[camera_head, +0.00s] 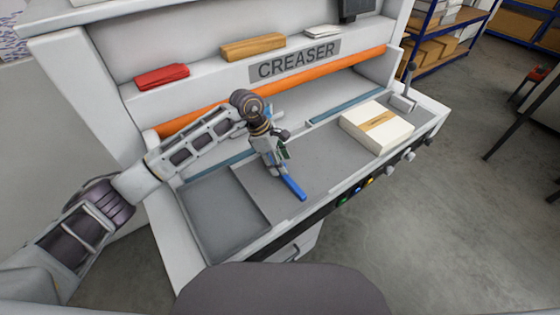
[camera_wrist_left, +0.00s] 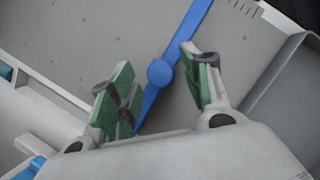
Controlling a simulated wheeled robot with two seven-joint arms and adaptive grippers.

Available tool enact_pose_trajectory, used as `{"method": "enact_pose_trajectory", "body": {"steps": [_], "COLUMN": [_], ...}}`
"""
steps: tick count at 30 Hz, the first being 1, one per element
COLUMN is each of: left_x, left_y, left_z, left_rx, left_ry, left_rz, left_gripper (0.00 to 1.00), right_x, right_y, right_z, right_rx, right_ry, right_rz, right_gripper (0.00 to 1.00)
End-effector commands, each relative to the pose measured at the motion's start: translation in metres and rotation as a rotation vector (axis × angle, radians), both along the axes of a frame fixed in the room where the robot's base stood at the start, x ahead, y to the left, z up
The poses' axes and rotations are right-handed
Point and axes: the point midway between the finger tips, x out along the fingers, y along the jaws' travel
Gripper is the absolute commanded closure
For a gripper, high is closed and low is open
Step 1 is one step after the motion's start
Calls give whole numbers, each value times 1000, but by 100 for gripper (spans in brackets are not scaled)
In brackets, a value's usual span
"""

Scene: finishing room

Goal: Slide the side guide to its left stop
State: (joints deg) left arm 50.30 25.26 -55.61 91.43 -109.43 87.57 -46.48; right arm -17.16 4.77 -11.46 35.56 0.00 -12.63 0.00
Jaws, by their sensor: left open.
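The side guide is a blue bar (camera_head: 294,188) lying across the grey bed of the creaser, its near end pointing to the front edge. In the left wrist view it is a blue bar (camera_wrist_left: 188,32) with a round blue knob (camera_wrist_left: 160,73) on it. My left gripper (camera_head: 279,163) is over the guide and hides its far part in the head view. In the wrist view my left gripper (camera_wrist_left: 158,76) is open, its green pads on either side of the knob with gaps. I cannot make out the left stop. My right gripper is not in view.
A white paper stack with a brown band (camera_head: 377,127) lies on the bed to the right. Left of the guide is a lower grey area (camera_head: 222,208) with a step. An orange roller bar (camera_head: 330,67) runs along the back. Buttons and knobs (camera_head: 368,181) line the front edge.

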Motion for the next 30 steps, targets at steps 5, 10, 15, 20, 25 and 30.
{"method": "enact_pose_trajectory", "body": {"steps": [5,10,15,20,25,30], "left_x": [-1,-1,-1,-1,0,-1], "left_y": [-2,-2,-2,-2,-2,-1], "left_z": [-5,-5,-5,-5,-5,-5], "left_rx": [0,0,0,0,0,0], "left_ry": [1,1,0,0,0,0], "left_rz": [-1,-1,0,0,0,0], "left_gripper": [51,51,64,85,100,100], "right_x": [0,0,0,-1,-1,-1], "right_y": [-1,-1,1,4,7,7], "right_z": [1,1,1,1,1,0], "right_rx": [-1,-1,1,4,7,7], "right_ry": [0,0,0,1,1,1], "right_rz": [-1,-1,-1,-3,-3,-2], "right_gripper": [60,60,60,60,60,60]}}
